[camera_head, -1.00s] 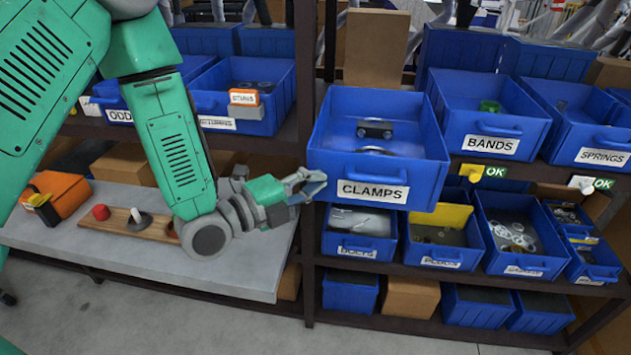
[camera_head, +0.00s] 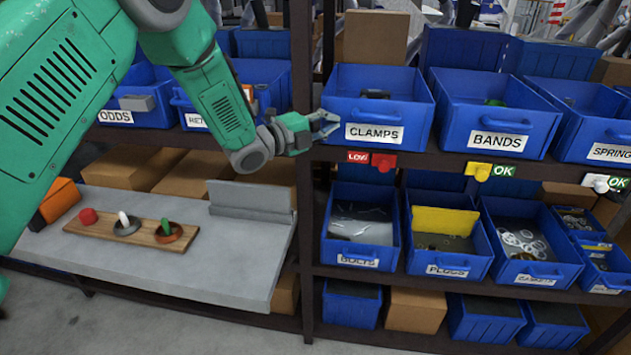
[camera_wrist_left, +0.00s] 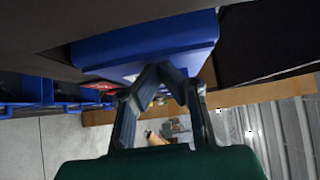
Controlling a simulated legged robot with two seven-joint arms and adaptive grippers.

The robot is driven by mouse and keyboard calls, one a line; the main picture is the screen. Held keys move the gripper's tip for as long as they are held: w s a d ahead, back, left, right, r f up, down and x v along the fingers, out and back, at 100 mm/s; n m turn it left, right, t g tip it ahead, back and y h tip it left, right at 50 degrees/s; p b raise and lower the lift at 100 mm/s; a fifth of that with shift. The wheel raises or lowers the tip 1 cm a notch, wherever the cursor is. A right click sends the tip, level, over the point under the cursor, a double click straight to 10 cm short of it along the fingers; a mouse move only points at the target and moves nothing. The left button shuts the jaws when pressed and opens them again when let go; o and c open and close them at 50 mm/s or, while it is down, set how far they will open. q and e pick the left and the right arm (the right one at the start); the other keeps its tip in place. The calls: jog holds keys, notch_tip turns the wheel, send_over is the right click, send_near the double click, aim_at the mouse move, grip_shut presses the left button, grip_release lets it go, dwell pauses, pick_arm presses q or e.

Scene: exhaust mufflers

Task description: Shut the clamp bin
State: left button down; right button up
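The clamp bin (camera_head: 408,148) is a blue open-topped bin with a white CLAMPS label, on the upper shelf row right of the post. Its front is roughly level with the bands bin's front, and a dark part shows inside. My left gripper (camera_head: 331,122) is at the left end of the bin's front, by the label; I cannot tell if it touches. In the left wrist view the fingers (camera_wrist_left: 160,72) lean together at the tips before the blue bin (camera_wrist_left: 150,45), with nothing seen held. Their exact gap is unclear. My right gripper is out of view.
A bands bin (camera_head: 542,122) stands right of the clamp bin. A red LOW tag (camera_head: 383,161) hangs on the shelf edge below it. Lower bins hold bolts (camera_head: 358,254) and other parts. A grey bench (camera_head: 180,278) with a wooden board (camera_head: 150,232) is at the left.

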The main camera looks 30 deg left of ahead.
pick_arm(q)
jog(key=shift+w+a+r, duration=0.1)
jog(key=shift+w+r, duration=0.05)
jog(key=shift+w, duration=0.4)
jog(key=shift+w+a+r, duration=0.1)
jog(key=shift+w, duration=0.4)
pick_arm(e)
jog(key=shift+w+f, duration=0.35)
pick_arm(q)
jog(key=shift+w+r, duration=0.1)
jog(key=shift+b, duration=0.3)
